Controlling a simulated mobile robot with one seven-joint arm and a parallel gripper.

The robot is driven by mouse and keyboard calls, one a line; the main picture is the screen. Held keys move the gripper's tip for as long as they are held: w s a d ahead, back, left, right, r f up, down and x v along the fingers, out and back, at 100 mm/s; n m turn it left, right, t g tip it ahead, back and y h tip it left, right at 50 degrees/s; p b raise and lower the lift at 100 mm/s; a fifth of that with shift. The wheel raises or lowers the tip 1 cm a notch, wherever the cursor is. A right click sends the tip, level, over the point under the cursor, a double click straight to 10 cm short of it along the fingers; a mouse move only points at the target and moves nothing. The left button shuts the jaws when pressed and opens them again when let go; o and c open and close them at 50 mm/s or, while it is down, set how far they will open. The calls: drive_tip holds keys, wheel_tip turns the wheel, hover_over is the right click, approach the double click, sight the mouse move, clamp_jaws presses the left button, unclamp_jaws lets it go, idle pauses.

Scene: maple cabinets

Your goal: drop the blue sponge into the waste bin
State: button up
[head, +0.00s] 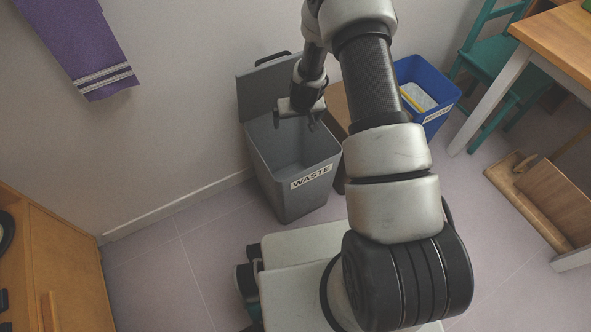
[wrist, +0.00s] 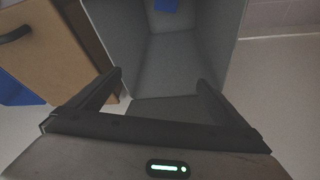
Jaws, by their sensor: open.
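The grey waste bin (head: 292,200) stands on the floor by the wall, its lid (head: 262,92) raised and a WASTE label on its front. My gripper (head: 296,123) is over the bin's opening, fingers pointing down. In the wrist view, my gripper (wrist: 160,77) is open, with nothing between its fingers, and the bin's inside (wrist: 170,62) shows beyond them. A blue patch (wrist: 165,5), likely the blue sponge, lies inside the bin, cut off by the top edge of the picture. It does not show in the head view.
A brown wooden box or unit (wrist: 37,42) stands right beside the bin, and a blue bin (head: 437,115) is beyond it. A green chair (head: 490,65), a table (head: 560,40) and a wooden tray (head: 540,195) are at the right. Floor at the left is clear.

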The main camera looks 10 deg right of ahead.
drive_tip(key=p+v, duration=0.3)
drive_tip(key=v, duration=1.2)
drive_tip(key=shift+p, duration=0.35)
drive_tip(key=shift+s+r, duration=0.1)
drive_tip(key=shift+r, duration=0.05)
